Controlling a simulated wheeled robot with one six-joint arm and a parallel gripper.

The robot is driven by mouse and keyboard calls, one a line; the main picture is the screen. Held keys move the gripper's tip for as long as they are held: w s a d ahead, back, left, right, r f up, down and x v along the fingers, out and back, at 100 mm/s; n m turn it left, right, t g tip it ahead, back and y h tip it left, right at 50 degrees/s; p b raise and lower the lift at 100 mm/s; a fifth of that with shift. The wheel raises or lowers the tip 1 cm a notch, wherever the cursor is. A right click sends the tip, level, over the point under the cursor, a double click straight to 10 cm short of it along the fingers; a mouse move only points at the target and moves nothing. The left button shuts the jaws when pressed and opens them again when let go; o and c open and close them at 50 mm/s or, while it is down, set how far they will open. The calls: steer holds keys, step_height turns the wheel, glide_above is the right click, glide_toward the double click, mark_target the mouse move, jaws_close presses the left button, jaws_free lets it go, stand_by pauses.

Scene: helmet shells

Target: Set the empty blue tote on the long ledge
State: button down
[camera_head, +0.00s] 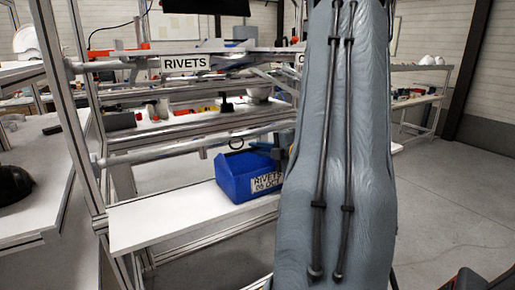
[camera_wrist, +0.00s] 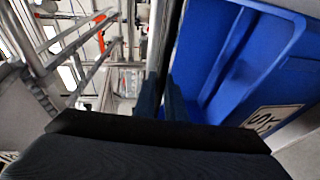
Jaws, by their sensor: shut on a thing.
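The blue tote (camera_head: 238,177) has a white label reading RIVETS and sits at or just above the white long ledge (camera_head: 150,219), near the ledge's right part. I cannot tell whether its base touches the ledge. In the wrist view the tote (camera_wrist: 222,50) fills the right side, tilted in the picture, and the part of its inside that shows looks empty. My gripper (camera_wrist: 163,98) is shut on the tote's wall at its left edge in that view.
A rack with a RIVETS sign (camera_head: 186,63) and metal rails stands above and behind the ledge. An aluminium post (camera_head: 62,95) rises at the left. A white table (camera_head: 30,190) with a dark rounded object (camera_head: 12,184) is at far left. The ledge left of the tote is bare.

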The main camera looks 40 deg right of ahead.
steer(key=c, duration=1.8)
jaws_free()
steer(key=b+v, duration=0.2)
steer(key=v, duration=1)
